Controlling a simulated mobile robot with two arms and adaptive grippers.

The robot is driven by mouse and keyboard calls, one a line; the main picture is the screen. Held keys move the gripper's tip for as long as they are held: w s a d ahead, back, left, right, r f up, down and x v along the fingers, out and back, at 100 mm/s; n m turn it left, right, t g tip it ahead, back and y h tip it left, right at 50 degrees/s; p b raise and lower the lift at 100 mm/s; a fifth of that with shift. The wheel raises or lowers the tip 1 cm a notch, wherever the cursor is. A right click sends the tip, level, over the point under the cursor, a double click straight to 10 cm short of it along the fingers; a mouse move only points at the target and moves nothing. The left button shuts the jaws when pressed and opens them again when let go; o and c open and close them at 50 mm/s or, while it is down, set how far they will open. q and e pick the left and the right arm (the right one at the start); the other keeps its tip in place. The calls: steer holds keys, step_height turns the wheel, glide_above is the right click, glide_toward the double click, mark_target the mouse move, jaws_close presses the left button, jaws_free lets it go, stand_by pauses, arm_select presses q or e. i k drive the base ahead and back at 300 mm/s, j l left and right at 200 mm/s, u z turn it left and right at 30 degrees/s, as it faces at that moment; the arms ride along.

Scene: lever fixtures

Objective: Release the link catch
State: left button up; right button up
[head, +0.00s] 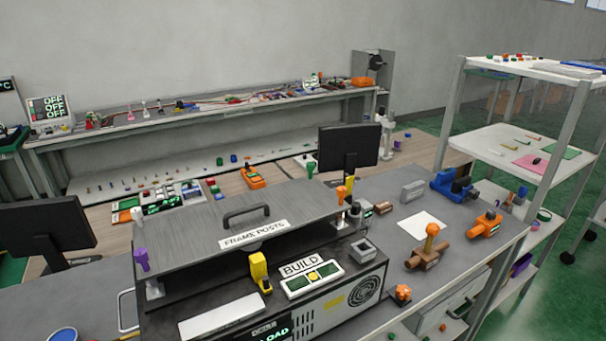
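I cannot make out any label naming the link catch, so I cannot tell which fixture it is. A brown fixture with an upright orange knob (431,242) stands on the grey bench at the right. A yellow lever (260,271) stands at the front of the dark machine. A hinged-looking grey lid with a dark handle (246,213) is labelled FRAME POSTS. Posts with a purple knob (141,258) and an orange knob (341,194) stand at its left and right ends. Neither of my grippers is in view.
A BUILD panel (314,277) sits on the machine's front. A monitor (349,145) stands behind the bench, another (45,229) at the left. An orange device (486,224) and a blue one (452,184) stand at the right, near a white shelf rack (510,150). White paper (422,225) lies flat.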

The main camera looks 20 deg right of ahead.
mark_target(350, 179)
steer(key=l+u, duration=0.5)
steer(key=l, duration=0.3)
steer(key=k+l+u, duration=0.1)
steer(key=l+u, duration=0.35)
steer(key=l, duration=0.3)
